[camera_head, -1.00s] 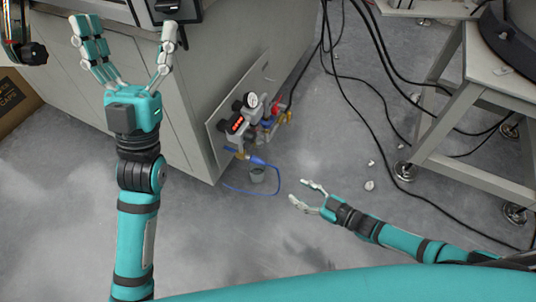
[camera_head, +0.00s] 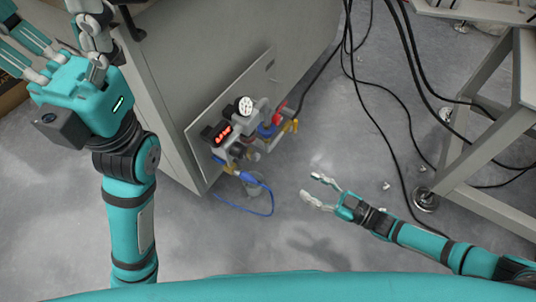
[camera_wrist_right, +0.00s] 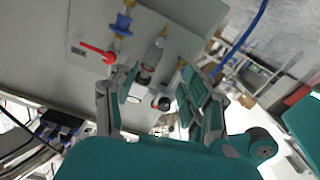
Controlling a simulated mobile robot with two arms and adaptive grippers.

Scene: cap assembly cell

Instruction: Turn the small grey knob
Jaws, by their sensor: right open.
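The valve assembly on the grey panel (camera_head: 200,140) carries a white gauge (camera_head: 245,104), a red-lit display (camera_head: 222,132) and pipe fittings. In the right wrist view, a grey cylindrical part (camera_wrist_right: 154,52) hangs from the panel, between the finger lines. I cannot tell for certain which part is the small grey knob. My right gripper (camera_head: 309,187) is open and empty, to the right of the assembly and apart from it. In the right wrist view its fingers (camera_wrist_right: 156,92) are spread. My left gripper (camera_head: 58,35) is open at the upper left, its fingertips partly cut off.
A red handle (camera_wrist_right: 98,52) and a blue fitting (camera_wrist_right: 123,23) sit beside the grey part. A blue hose (camera_head: 262,190) loops below the assembly. Black cables (camera_head: 372,110) and a grey stand (camera_head: 480,150) are on the right. The floor between is mostly clear.

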